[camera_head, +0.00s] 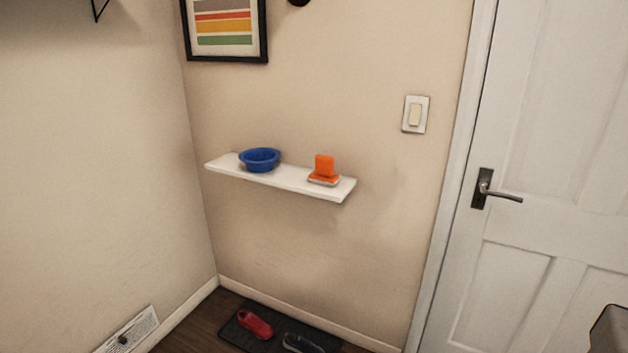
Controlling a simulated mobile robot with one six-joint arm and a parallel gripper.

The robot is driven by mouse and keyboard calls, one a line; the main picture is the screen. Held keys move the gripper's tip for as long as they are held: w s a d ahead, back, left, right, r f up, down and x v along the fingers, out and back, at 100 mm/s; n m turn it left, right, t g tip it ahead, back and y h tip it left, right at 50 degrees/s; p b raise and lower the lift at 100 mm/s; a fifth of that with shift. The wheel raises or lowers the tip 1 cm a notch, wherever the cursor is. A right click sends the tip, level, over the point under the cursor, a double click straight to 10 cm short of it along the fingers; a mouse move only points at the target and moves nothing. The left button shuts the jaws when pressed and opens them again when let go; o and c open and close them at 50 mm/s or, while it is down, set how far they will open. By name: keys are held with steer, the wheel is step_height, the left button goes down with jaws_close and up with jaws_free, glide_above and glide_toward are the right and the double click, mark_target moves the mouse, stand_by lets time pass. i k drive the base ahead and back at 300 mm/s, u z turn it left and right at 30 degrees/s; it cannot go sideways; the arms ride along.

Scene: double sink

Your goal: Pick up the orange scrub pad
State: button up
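The orange scrub pad (324,168) is on the right part of a white wall shelf (290,182). It has an upright orange block on top and a pale layer at its base. Nothing touches it from the sides. My gripper does not show in the head view. A dark piece at the lower right edge is cut off, and I cannot tell what it is.
A blue bowl (260,160) stands on the left part of the shelf. A white door (560,180) with a dark handle (484,188) is at the right. A light switch (415,114) is on the wall. Shoes (255,323) lie on a dark mat (236,335) below the shelf.

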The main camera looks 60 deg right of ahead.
mark_target(323, 175)
steer(key=z, duration=0.3)
steer(key=i, duration=1.05)
steer(key=u, duration=0.3)
